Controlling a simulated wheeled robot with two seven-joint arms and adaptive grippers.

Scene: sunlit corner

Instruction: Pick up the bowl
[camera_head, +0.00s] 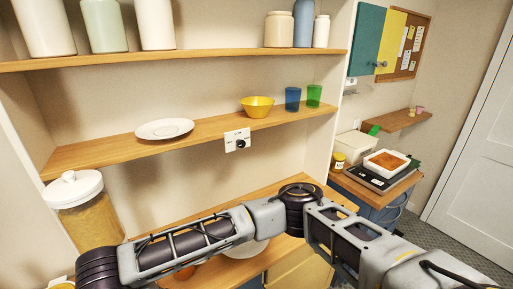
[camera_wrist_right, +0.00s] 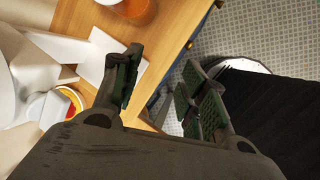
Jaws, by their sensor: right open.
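A yellow bowl (camera_head: 257,107) sits upright on the middle wooden shelf (camera_head: 205,128) in the head view, left of a blue cup (camera_head: 292,99). My right arm crosses the bottom of the head view, below that shelf and apart from the bowl; its gripper is outside that view. In the right wrist view my right gripper (camera_wrist_right: 163,65) is open, with nothing between its dark green-padded fingers. They hang over the edge of a wooden surface, with tiled floor beyond. The bowl does not show there. My left gripper is in neither view.
A green cup (camera_head: 314,95) stands right of the blue one. A lidded jar (camera_head: 84,208) stands lower left. Bare shelf lies between plate and bowl.

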